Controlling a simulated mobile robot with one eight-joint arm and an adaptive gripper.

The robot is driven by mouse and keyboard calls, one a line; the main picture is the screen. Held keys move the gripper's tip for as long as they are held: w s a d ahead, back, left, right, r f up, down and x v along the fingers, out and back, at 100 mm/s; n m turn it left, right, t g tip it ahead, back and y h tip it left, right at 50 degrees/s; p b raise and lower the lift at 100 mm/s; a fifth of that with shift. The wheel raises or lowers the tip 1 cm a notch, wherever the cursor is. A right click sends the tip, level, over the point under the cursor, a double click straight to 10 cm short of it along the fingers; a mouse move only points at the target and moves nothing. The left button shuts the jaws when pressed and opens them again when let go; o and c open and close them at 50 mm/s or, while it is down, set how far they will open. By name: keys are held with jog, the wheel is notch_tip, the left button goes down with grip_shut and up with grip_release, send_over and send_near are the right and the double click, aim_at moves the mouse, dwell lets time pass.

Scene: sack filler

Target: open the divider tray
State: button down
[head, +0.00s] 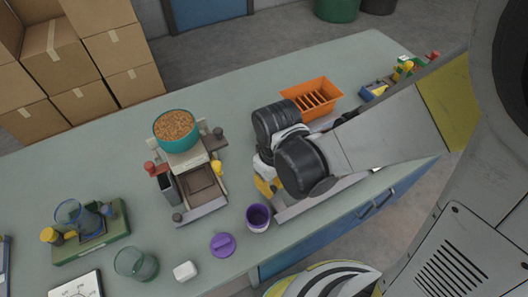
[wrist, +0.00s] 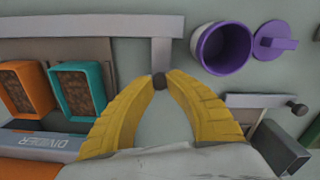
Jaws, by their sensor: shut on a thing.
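My gripper (wrist: 159,82) has its two yellow fingers closed at the tips around a small dark knob (wrist: 159,81). The knob sits at the end of a grey bar that joins a long grey edge. In the wrist view a block marked DIVIDER (wrist: 38,145) lies at lower left. Beside it, an orange container (wrist: 26,88) and a teal container (wrist: 79,88) hold brown fill, in a grey tray (wrist: 85,48). In the head view my gripper (head: 266,186) is low over the bench, and my arm hides most of the grey tray (head: 288,213).
A purple cup (head: 258,218) and its purple lid (head: 223,245) are close by. A grey device (head: 190,185) with a teal bowl of grain (head: 176,128) stands to the left. An orange bin (head: 311,99) lies behind my arm.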

jog(key=c, duration=1.3)
grip_release()
jog(key=shift+o, duration=0.2)
notch_tip(320, 180, up, 12)
jog(key=shift+d, duration=0.1)
jog(key=d+r+m+t, duration=0.3)
jog(key=d, duration=0.4)
jog(key=w+d+r+m+t, duration=0.1)
jog(key=d+r+m+t, duration=0.1)
jog(key=d+m+t, duration=0.2)
jog(key=d, duration=0.2)
jog(key=shift+w+d+r, duration=0.2)
jog(key=shift+d+r, duration=0.15)
jog(key=shift+r, duration=0.05)
